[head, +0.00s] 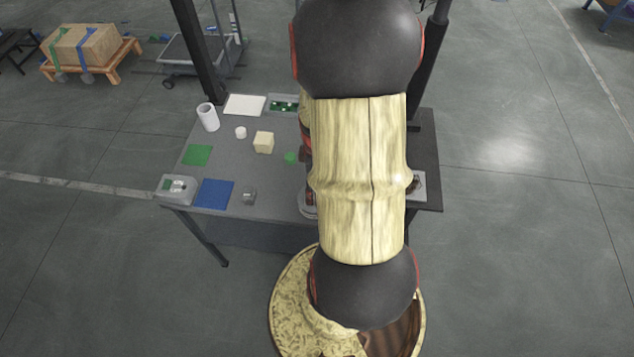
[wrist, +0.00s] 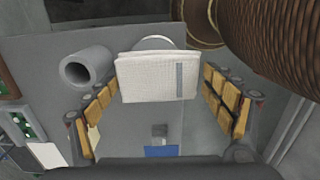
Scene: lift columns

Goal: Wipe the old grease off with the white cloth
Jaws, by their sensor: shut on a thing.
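The white cloth (wrist: 150,84) shows in the wrist view as a folded, textured pad with a grey stripe at its right. My gripper (wrist: 160,80) is shut on it, with one padded finger at each side. A pale round thing (wrist: 154,43) shows partly behind the cloth's top edge; I cannot tell what it is. In the head view my arm hides my gripper and the cloth. I cannot make out the old grease in either view.
The grey table (head: 255,225) holds a white roll (head: 208,117), a beige block (head: 264,142), a green square (head: 197,155), a blue mat (head: 214,193) and a small grey part (head: 249,197). Dark posts (head: 199,55) rise behind.

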